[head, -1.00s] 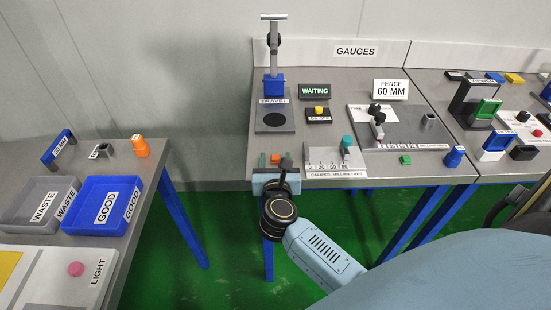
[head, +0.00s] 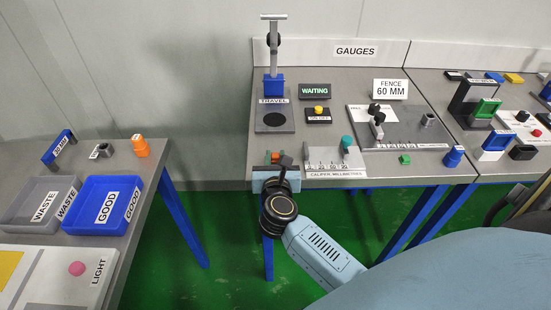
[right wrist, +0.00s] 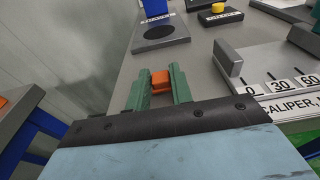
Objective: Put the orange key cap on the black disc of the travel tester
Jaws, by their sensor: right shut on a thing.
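The orange key cap (right wrist: 160,80) is between the two green fingers of my right gripper (right wrist: 159,88), which is shut on it. In the head view the cap (head: 275,157) and the right gripper (head: 275,159) are at the front left edge of the gauge table. The travel tester (head: 275,93) stands farther back, with a blue block on its post. Its black disc (head: 274,119) lies bare on the grey base. The disc also shows in the right wrist view (right wrist: 159,31), beyond the cap and apart from it. My left gripper is not in view.
The caliper (head: 335,163) is just right of my right gripper. A black box with a yellow button (head: 318,111) is right of the tester. Bare table lies between cap and tester. Another orange part (head: 140,147) sits on the left table, near a blue tray (head: 92,184).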

